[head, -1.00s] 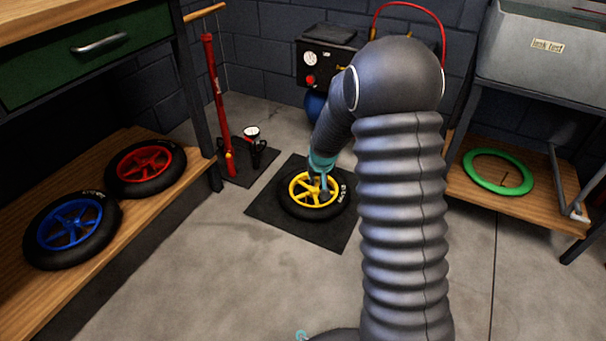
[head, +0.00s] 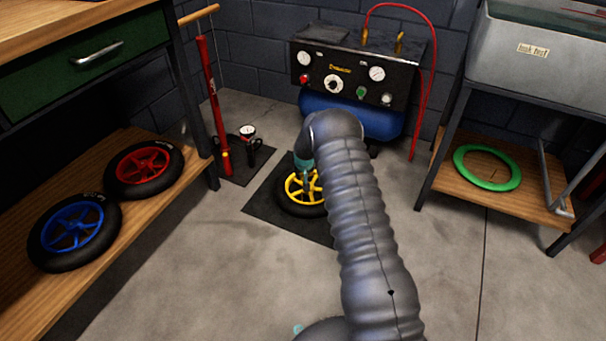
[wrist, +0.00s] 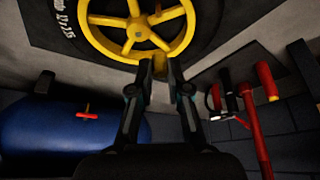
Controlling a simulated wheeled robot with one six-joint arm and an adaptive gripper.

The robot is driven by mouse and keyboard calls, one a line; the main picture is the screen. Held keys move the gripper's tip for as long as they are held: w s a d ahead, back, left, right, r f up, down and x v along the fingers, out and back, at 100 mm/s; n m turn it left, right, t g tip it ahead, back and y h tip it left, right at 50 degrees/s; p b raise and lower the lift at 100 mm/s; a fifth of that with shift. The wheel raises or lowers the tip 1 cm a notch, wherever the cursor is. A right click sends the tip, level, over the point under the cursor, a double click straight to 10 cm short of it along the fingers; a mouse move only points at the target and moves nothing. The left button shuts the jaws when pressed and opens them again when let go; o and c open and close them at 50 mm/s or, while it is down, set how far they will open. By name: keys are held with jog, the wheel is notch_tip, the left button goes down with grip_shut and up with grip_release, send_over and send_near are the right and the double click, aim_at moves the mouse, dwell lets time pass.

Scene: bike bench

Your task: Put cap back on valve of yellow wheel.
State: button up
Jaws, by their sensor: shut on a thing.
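The yellow wheel (head: 302,190) with its black tyre lies flat on a dark mat (head: 262,212) on the floor. In the wrist view its yellow spokes and hub (wrist: 137,29) fill the top. My gripper (wrist: 160,66) is over the near part of the rim in that view, its fingertips close together on a small thing between them. That looks like the cap, but it is too small and dark to make out clearly. In the head view my gripper (head: 305,170) is low over the wheel, partly hidden by my arm. I cannot make out the valve.
A black-and-blue compressor (head: 352,115) with a red hose stands behind the wheel. A red floor pump (head: 214,110) stands left of it. Red (head: 145,168) and blue (head: 73,232) wheels lie on the left shelf. A green ring (head: 487,168) lies on the right shelf.

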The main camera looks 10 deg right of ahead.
jog(key=shift+f+b, duration=0.65)
jog(key=shift+f, duration=2.3)
jog(key=shift+f+b, duration=1)
jog(key=shift+f, duration=0.1)
jog(key=o, duration=0.7)
jog(key=shift+o, duration=0.2)
jog(key=shift+s+r, duration=0.1)
